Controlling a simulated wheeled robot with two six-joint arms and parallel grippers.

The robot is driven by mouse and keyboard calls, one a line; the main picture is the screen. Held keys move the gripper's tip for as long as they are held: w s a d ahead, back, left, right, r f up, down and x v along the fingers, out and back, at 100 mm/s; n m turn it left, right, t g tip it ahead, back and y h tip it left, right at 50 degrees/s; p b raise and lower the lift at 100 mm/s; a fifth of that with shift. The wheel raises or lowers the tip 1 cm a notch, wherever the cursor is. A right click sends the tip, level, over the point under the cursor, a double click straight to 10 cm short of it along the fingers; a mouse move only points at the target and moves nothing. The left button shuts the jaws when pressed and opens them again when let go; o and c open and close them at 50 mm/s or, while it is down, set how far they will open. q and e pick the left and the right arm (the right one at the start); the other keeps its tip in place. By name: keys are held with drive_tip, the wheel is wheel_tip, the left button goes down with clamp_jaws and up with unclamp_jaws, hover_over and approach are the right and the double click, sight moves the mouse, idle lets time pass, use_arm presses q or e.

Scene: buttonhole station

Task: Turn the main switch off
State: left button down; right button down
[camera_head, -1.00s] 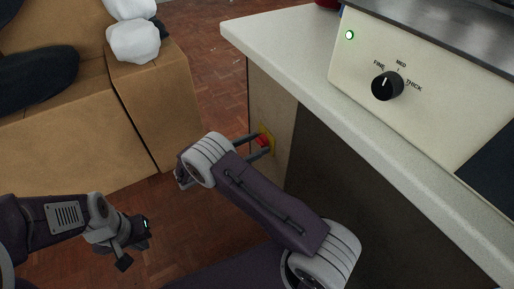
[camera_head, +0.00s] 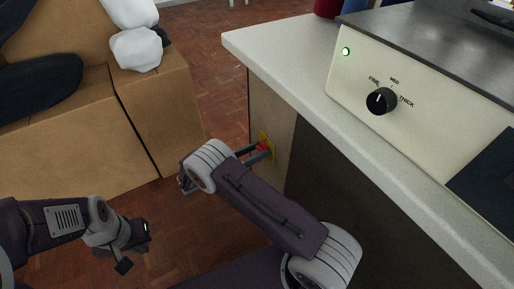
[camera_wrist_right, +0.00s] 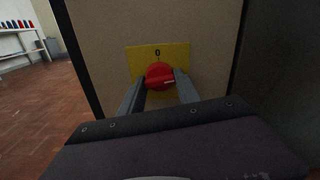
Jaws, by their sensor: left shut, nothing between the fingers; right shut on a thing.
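The main switch is a red rotary knob (camera_wrist_right: 160,76) on a yellow plate (camera_wrist_right: 182,53) marked 0 at its top. The white mark on the knob points to the right, not up at the 0. In the head view the knob (camera_head: 263,146) is partly hidden by my fingers. The plate is on the end panel of the bench. My right gripper (camera_wrist_right: 161,80) is shut on the knob, one finger on each side. In the head view my right arm reaches it from the front. My left gripper (camera_head: 142,232) is shut and empty at the lower left, away from the switch.
The pale bench top (camera_head: 300,70) overhangs the panel. On it stands a machine (camera_head: 430,115) with a black dial (camera_head: 381,101) and a lit green lamp (camera_head: 346,51). Cardboard boxes (camera_head: 165,110) stand at the left. Brick-coloured floor (camera_head: 215,80) lies between.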

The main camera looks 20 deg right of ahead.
drive_tip(key=n+p, duration=0.2)
drive_tip(key=shift+r+n, duration=0.2)
drive_tip(key=shift+n, duration=0.2)
drive_tip(key=n+p, duration=0.2)
drive_tip(key=n, duration=0.1)
drive_tip(key=shift+f+n, duration=0.1)
drive_tip(key=shift+n, duration=0.2)
drive_tip(key=n+p, duration=0.1)
drive_tip(key=n, duration=0.8)
drive_tip(key=shift+s, duration=0.1)
drive_tip(key=shift+n, duration=0.5)
drive_tip(key=c, duration=0.9)
unclamp_jaws()
drive_tip(key=a, duration=0.3)
drive_tip(key=s+a, duration=0.1)
drive_tip(key=a, duration=0.2)
drive_tip(key=a+p, duration=0.1)
drive_tip(key=a, duration=0.2)
drive_tip(key=shift+s, duration=0.15)
